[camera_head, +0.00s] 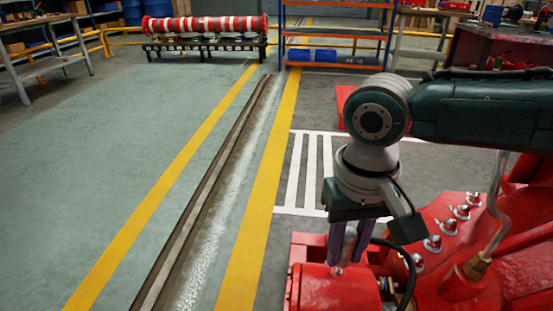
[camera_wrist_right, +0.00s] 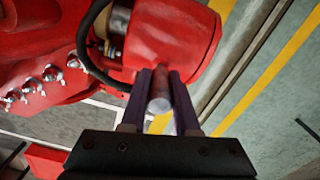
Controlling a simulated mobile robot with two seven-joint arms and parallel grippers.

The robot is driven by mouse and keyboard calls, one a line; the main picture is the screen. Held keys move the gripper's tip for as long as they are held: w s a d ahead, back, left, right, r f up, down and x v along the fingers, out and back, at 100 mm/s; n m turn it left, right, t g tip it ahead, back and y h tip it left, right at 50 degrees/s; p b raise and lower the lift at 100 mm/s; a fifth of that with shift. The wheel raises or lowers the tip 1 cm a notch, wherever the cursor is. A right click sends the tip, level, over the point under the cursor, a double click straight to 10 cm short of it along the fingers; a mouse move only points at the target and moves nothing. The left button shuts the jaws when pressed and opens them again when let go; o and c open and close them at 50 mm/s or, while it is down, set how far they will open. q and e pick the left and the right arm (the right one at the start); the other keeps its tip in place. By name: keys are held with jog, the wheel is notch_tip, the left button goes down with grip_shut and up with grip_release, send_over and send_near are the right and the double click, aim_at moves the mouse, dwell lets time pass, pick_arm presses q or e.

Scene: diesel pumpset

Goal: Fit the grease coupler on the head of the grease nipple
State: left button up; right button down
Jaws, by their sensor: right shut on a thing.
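My right gripper (camera_head: 347,250) points down over the red pumpset (camera_head: 325,290) at the lower right of the head view. Its two dark purple fingers are shut on a grey, round-ended cylindrical piece, the grease coupler (camera_head: 350,240). In the right wrist view the coupler (camera_wrist_right: 160,92) sits between the fingers (camera_wrist_right: 160,82), in front of the red casing (camera_wrist_right: 180,40). A small pale spot shows below the fingertips in the head view. I cannot tell whether it is the grease nipple or the coupler's tip, or whether they touch. My left gripper is out of view.
A black hose (camera_wrist_right: 84,42) loops beside the casing. Several bolts with nuts (camera_head: 447,227) stand on the red flange, near a metal pipe (camera_head: 496,200). The floor (camera_head: 130,150) to the left is clear. Shelving (camera_head: 335,35) and a red-and-white roll (camera_head: 205,25) are far back.

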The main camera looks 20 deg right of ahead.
aim_at(350, 234)
jog(key=shift+f+b, duration=0.7)
jog(key=shift+f, duration=0.75)
jog(key=c, duration=0.6)
grip_release()
jog(key=shift+r, duration=0.15)
notch_tip(350, 234, up, 9)
jog(key=p, duration=0.4)
jog(key=shift+f, duration=0.2)
jog(key=shift+r, duration=0.6)
